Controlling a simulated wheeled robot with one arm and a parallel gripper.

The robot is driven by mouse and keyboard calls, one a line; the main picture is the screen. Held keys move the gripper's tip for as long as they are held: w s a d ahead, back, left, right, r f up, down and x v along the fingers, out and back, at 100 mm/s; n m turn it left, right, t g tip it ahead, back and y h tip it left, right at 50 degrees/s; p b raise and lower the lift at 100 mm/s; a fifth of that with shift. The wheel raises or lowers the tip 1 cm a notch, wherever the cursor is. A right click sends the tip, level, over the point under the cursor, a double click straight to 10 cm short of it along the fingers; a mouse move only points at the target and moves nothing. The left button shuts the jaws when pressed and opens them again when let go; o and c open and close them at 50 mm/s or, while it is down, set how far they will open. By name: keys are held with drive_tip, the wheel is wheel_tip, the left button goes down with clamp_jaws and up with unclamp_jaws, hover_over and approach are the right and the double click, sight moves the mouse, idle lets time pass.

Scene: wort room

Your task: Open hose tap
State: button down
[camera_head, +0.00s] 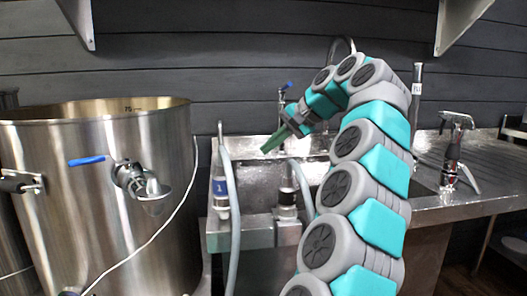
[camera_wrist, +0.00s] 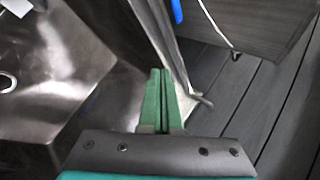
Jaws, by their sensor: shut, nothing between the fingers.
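A tap with a small blue lever (camera_head: 288,85) stands at the back of the sink, against the dark wall, in the head view. A hose (camera_head: 342,41) loops up behind my arm; where it joins the tap is hidden. My gripper (camera_head: 267,148) points down and left over the sink, in front of and below the blue lever. In the wrist view, my gripper (camera_wrist: 161,76) has its green fingers together with nothing between them. A blue piece (camera_wrist: 177,11) shows at the top edge of the wrist view, apart from the fingertips; it may be the lever.
A steel kettle (camera_head: 70,215) with a blue-handled valve (camera_head: 87,161) stands at the left. A grey hose (camera_head: 232,190) hangs over the front of the steel sink (camera_head: 262,180).

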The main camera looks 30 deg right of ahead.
drive_tip(key=shift+s+d+r+p, duration=0.3)
drive_tip(key=shift+d+r, duration=0.25)
drive_tip(key=shift+s+d+r+p, duration=0.25)
drive_tip(key=shift+s+d+r, duration=0.05)
drive_tip(key=shift+d+r, duration=0.25)
